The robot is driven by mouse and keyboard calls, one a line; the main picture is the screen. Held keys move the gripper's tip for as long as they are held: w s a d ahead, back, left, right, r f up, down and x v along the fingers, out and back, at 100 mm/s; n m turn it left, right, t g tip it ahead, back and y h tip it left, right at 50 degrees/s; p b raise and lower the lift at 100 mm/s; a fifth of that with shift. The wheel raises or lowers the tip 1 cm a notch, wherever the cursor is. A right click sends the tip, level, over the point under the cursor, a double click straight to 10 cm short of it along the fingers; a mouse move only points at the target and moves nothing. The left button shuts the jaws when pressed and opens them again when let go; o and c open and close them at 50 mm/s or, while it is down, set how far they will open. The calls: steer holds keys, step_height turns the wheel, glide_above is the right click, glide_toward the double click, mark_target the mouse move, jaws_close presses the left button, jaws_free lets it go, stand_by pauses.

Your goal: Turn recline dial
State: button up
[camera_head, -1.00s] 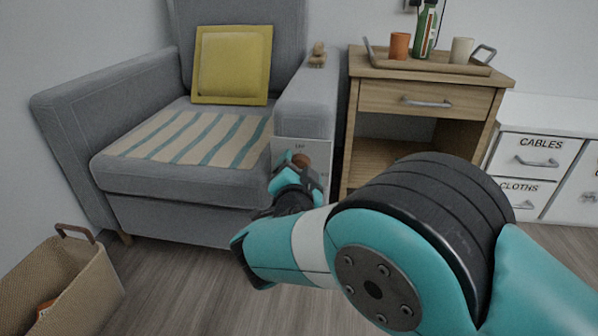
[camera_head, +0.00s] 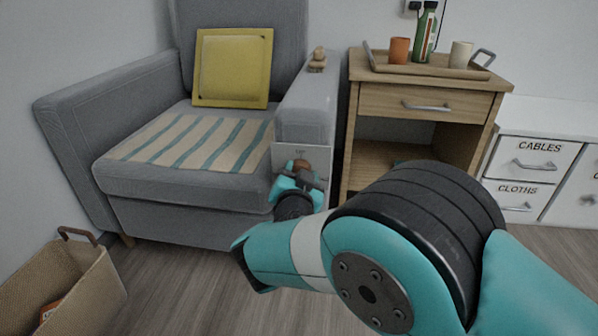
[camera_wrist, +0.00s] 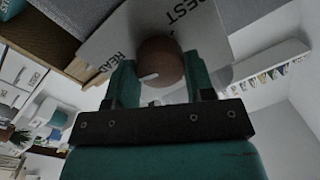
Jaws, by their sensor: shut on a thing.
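The recline dial is a round brown knob (camera_head: 301,165) on a pale plate (camera_head: 288,154) at the front of the grey armchair's right armrest. In the wrist view the dial (camera_wrist: 161,66) carries a white pointer mark. The plate (camera_wrist: 112,42) there reads "REST" and part of "READ"; in the head view its lettering is too small to read. My gripper (camera_head: 299,180) is at the dial, and its teal fingers (camera_wrist: 160,85) are shut on it, one on each side. The fingers hide part of the dial's rim.
The armchair (camera_head: 140,182) has a yellow cushion (camera_head: 232,68) and a striped cloth (camera_head: 190,142). A wooden nightstand (camera_head: 425,95) with a tray stands to the right. White drawers (camera_head: 530,150) are further right. A basket (camera_head: 60,290) sits front left; bare floor lies before the chair.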

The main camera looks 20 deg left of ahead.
steer(key=n+h+p, duration=0.1)
steer(key=n+p, duration=0.2)
steer(key=n, duration=0.6)
steer(key=n+h+p, duration=0.1)
steer(key=n+p, duration=0.2)
steer(key=n, duration=0.7)
steer(key=shift+s+a+n+p, duration=0.15)
steer(key=shift+a+n+p, duration=0.05)
steer(key=shift+n+p, duration=0.1)
stand_by(0.5)
steer(key=o, duration=0.9)
steer(key=p+v, duration=0.6)
steer(key=v, duration=1.1)
steer(key=shift+s+r, duration=0.15)
steer(key=shift+s, duration=0.05)
